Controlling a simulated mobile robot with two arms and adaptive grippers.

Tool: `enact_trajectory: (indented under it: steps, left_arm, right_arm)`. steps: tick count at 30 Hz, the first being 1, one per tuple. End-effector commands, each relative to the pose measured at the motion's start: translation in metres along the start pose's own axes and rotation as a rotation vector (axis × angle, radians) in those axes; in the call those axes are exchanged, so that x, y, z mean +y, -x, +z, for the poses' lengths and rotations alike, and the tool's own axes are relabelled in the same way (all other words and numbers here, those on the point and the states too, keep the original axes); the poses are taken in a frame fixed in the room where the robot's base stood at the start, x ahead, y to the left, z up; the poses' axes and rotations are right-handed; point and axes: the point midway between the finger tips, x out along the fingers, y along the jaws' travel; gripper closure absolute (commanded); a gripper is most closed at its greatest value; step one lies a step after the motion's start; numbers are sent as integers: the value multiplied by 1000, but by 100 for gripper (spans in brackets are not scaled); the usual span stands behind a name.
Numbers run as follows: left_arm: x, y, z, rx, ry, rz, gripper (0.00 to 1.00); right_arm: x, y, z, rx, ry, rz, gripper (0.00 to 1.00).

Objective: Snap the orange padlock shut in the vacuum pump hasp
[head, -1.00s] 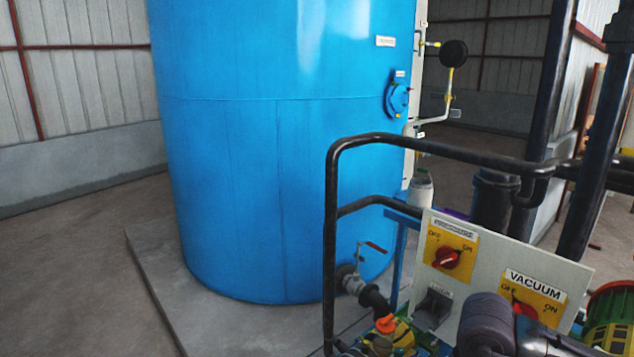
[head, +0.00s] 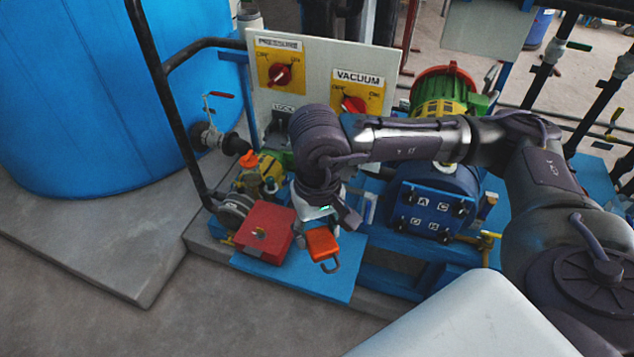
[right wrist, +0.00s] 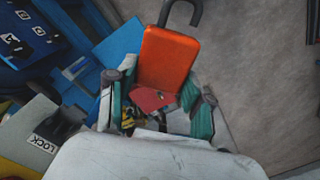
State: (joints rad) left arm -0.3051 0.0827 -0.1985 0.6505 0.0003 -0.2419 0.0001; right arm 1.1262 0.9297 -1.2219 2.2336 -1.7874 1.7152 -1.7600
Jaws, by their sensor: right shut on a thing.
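The orange padlock (head: 322,243) is held in my right gripper (head: 325,222), above the blue skid plate. Its grey shackle points down and toward the camera in the head view. In the right wrist view the padlock (right wrist: 168,58) sits between the fingers of the gripper (right wrist: 160,88). There the shackle (right wrist: 182,10) is a hook with one end apart from the body, so it looks open. The red vacuum switch (head: 352,104) sits on a yellow plate marked VACUUM, partly hidden by my right arm. I cannot make out a hasp. My left gripper is out of view.
A red box (head: 265,232) stands just left of the padlock. The panel (head: 318,50) also carries a red pressure switch (head: 279,75) and a grey LOCK box. Valves and a black rail (head: 165,100) stand left, a blue pump (head: 432,205) right. Floor is clear in front.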

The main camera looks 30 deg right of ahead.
Motion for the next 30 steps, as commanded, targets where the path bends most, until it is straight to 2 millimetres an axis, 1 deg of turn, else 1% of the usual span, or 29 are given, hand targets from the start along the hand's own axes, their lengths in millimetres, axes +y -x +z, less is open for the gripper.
enact_trajectory:
  steps: [1,5,12,20,21,29,30]
  left_arm:
    - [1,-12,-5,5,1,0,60]
    - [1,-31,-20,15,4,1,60]
    - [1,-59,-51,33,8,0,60]
    - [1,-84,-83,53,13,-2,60]
    - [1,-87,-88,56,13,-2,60]
    - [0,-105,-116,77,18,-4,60]
    - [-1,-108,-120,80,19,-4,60]
  right_arm:
    - [3,-16,-1,-3,-87,1,88]
    - [12,-43,-8,-3,-408,2,88]
    - [34,-95,-22,-2,-1093,4,88]
    - [64,-150,-34,1,-1844,5,88]
    - [70,-159,-36,2,-1961,6,88]
    - [107,-215,-46,6,-2720,7,88]
    - [113,-223,-47,7,-2837,6,88]
